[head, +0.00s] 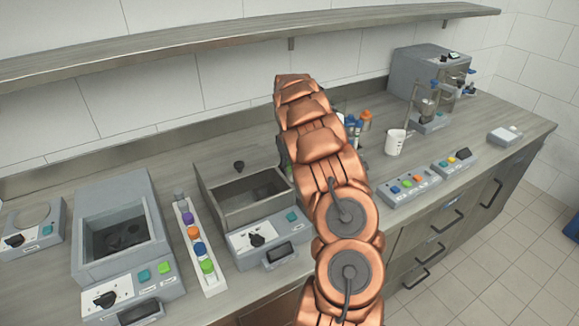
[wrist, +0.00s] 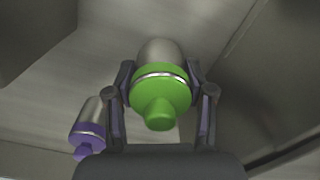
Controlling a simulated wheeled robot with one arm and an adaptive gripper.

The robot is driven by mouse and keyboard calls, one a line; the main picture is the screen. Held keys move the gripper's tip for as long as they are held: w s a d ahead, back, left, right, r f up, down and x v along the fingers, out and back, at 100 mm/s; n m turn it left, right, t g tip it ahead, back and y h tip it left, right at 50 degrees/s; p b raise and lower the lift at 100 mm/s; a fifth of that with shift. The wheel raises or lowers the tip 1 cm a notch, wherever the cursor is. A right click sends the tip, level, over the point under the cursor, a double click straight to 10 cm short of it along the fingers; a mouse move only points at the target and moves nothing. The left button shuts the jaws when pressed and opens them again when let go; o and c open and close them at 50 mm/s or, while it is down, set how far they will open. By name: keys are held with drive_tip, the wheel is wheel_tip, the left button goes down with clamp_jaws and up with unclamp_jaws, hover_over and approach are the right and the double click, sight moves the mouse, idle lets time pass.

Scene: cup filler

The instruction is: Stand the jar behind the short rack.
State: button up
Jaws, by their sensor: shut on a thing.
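In the wrist view my gripper (wrist: 159,82) is shut on a jar (wrist: 158,54) with a grey metallic body and a green lid, one finger on each side of it. The jar's far end and base are hard to make out, so I cannot tell whether it touches the surface. In the head view my copper arm hides the gripper and the held jar. A narrow white rack (head: 213,283) with several coloured caps stands left of the arm. I cannot tell whether it is the short rack; another could be hidden behind the arm.
A purple-lidded container (wrist: 88,128) is close to the left finger. Orange-topped bottles (head: 365,119) and a white beaker (head: 395,143) stand right of the arm. A shelf (head: 200,42) overhangs the counter.

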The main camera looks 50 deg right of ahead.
drive_tip(key=shift+f, duration=0.25)
drive_tip(key=shift+f, duration=0.2)
drive_tip(key=o, duration=1.3)
drive_tip(key=shift+c, duration=0.2)
drive_tip(key=shift+r, duration=0.1)
wheel_tip(320, 180, up, 12)
drive_tip(key=b, duration=0.4)
drive_tip(key=shift+r, duration=0.1)
